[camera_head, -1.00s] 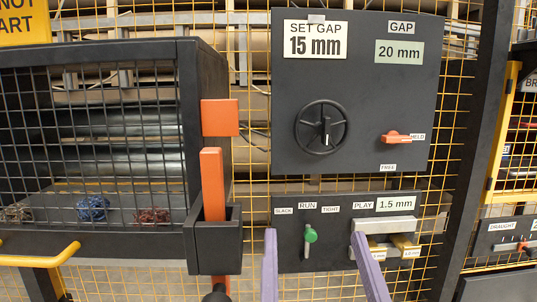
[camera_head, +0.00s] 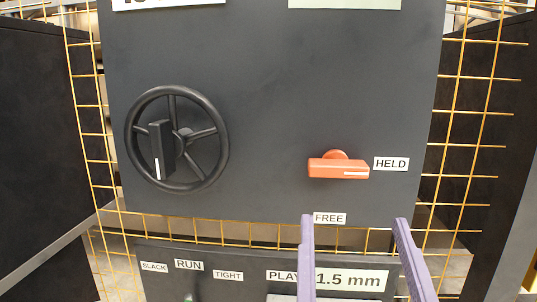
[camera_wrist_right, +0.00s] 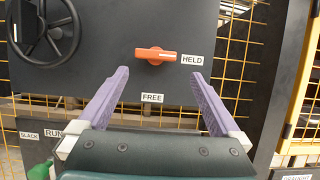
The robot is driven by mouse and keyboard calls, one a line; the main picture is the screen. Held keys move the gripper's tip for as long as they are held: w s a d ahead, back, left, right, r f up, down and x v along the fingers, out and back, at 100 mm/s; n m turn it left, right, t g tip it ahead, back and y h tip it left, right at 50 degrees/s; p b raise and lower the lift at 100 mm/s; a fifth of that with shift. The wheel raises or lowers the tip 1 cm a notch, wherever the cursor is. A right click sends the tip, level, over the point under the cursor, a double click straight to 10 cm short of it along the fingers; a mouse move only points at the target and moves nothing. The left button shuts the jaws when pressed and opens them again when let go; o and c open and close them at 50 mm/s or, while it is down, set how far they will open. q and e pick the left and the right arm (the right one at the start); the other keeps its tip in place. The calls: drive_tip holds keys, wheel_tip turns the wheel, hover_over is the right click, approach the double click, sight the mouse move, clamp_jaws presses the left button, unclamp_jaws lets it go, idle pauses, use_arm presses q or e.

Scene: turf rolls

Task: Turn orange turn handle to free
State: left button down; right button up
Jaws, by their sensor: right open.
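The orange turn handle (camera_head: 338,169) sits on the dark upper panel and lies horizontal, its white-marked end pointing right at the HELD label (camera_head: 391,163). The FREE label (camera_head: 330,218) is below the handle. My right gripper (camera_head: 352,222) is open and empty, its two purple fingers below the handle and apart from it. In the right wrist view the handle (camera_wrist_right: 155,55) shows ahead of and above the gap between the fingers (camera_wrist_right: 160,78). My left gripper is not in view.
A black handwheel (camera_head: 177,140) with a knob is on the same panel, left of the handle. A lower panel (camera_head: 240,285) carries SLACK, RUN, TIGHT and PLAY labels. Yellow wire mesh (camera_head: 480,130) stands behind. The panel face around the handle is clear.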

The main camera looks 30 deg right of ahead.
sight(338, 176)
drive_tip(key=x, duration=0.8)
drive_tip(key=shift+w+a+r, duration=0.15)
drive_tip(key=shift+w+r, duration=0.05)
drive_tip(key=shift+w, duration=0.3)
drive_tip(key=c, duration=1.1)
